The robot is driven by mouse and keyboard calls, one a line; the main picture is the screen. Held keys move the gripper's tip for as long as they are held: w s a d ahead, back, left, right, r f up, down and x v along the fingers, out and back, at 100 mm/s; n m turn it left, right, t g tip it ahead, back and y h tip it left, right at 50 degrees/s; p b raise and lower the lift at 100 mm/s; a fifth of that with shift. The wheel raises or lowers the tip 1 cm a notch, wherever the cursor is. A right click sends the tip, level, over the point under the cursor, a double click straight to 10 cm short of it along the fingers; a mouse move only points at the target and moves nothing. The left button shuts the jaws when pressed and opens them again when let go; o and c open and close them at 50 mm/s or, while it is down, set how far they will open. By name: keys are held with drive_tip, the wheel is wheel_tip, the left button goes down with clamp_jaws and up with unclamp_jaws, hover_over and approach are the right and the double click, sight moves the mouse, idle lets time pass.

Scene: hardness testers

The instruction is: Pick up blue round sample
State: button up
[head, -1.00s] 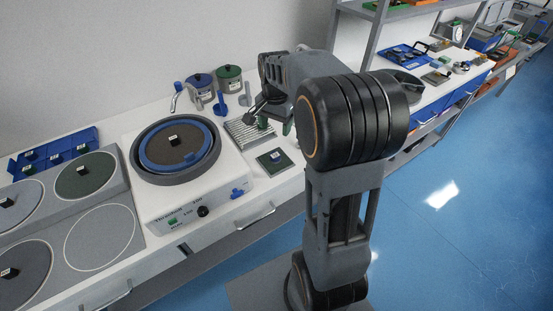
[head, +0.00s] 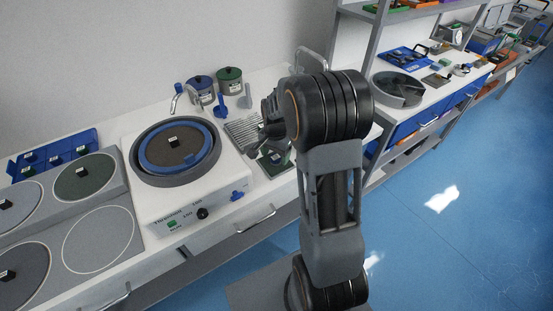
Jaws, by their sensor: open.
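I cannot make out a blue round sample for certain; the small samples are too tiny to tell apart. A blue tray (head: 88,139) at the far left holds several small dark samples with white labels. A dark sample (head: 173,140) with a white label sits on the disc of the polishing machine (head: 165,193), inside a blue ring (head: 200,160). My gripper (head: 256,142) is over the bench right of the machine, above a green square plate (head: 270,163) and beside a ribbed metal rack (head: 240,130). It is open; its fingers are small and dark here, and my arm hides part of the area.
Behind the rack stand a blue-lidded jar (head: 202,87) and a green-lidded jar (head: 230,80). Grey discs lie on the left bench. A shelf (head: 365,60) and a second bench with a round grey tray (head: 397,88) stand to the right. The blue floor at right is clear.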

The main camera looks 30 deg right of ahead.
drive_tip(key=shift+f, duration=0.55)
drive_tip(key=shift+c, duration=0.2)
drive_tip(key=c, duration=1.2)
